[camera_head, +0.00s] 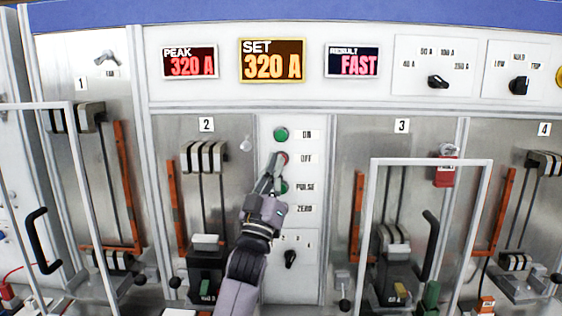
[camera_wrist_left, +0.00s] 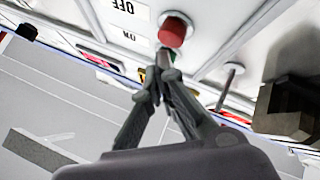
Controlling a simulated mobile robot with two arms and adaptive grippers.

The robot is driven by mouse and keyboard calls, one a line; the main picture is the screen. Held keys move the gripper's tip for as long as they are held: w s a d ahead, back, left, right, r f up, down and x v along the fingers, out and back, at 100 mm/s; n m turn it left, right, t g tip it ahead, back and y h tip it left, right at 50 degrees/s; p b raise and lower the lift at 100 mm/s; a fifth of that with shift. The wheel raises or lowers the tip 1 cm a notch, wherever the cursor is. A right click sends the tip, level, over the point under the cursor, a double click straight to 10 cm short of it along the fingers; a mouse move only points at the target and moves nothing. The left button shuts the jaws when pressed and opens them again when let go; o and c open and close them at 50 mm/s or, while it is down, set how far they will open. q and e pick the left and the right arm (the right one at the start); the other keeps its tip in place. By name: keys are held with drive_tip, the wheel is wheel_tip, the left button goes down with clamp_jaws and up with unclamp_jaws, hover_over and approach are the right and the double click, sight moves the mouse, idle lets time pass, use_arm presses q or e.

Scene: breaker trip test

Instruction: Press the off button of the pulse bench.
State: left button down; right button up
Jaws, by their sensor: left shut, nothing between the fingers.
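The red off button (camera_head: 284,158) sits beside the OFF label (camera_head: 306,160) on the white centre strip of the pulse bench. My left gripper (camera_head: 274,163) is shut and empty, its fingertips right at the off button and partly covering it. In the left wrist view the red off button (camera_wrist_left: 175,27) stands out from the panel, with the closed fingertips (camera_wrist_left: 166,56) just beside its edge. I cannot tell whether they touch it. My right gripper is not in view.
The green ON button (camera_head: 281,134) is above, and the green PULSE button (camera_head: 282,187) is below, partly hidden by my gripper. A rotary knob (camera_head: 290,258) is lower down. Open white-framed doors (camera_head: 427,162) stick out right and left. Displays read PEAK 320 A, SET 320 A (camera_head: 272,60) and FAST.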

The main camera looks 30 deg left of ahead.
use_arm(q)
drive_tip(key=s, duration=0.1)
drive_tip(key=s+d, duration=0.1)
drive_tip(key=s, duration=0.1)
drive_tip(key=s+d+p, duration=0.1)
drive_tip(key=shift+s+d, duration=0.1)
drive_tip(key=shift+s, duration=0.15)
idle(0.8)
